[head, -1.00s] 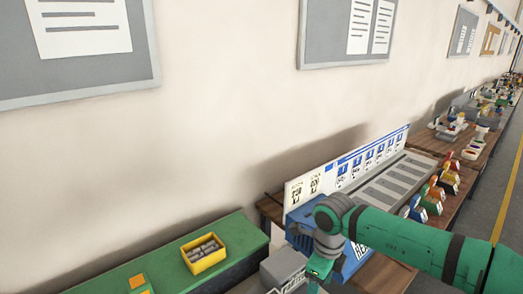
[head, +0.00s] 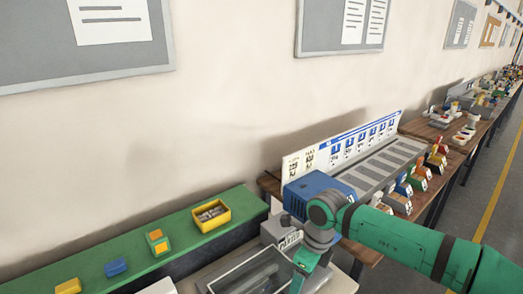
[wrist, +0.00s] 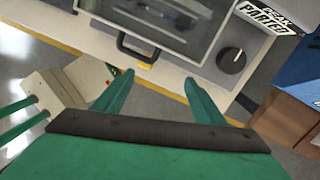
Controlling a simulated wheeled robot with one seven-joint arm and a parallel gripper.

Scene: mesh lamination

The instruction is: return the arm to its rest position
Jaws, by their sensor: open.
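My green arm reaches in from the right in the head view, its grey wrist joint bent in front of the blue box. In the wrist view my gripper (wrist: 160,82) has two green fingers spread apart with nothing between them. Beyond the fingertips is a machine (wrist: 160,40) with a glass window, a dark handle (wrist: 138,50) and a black knob (wrist: 231,60). The same machine shows in the head view (head: 250,272) below my wrist. My fingertips appear near the handle, but I cannot tell whether they touch it.
A green bench (head: 185,252) at left holds a yellow bin (head: 211,215) of grey parts and small coloured blocks (head: 157,242). A blue box (head: 310,190) stands behind my wrist. A row of tables with coloured items runs along the wall. The floor aisle (head: 500,205) at right is clear.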

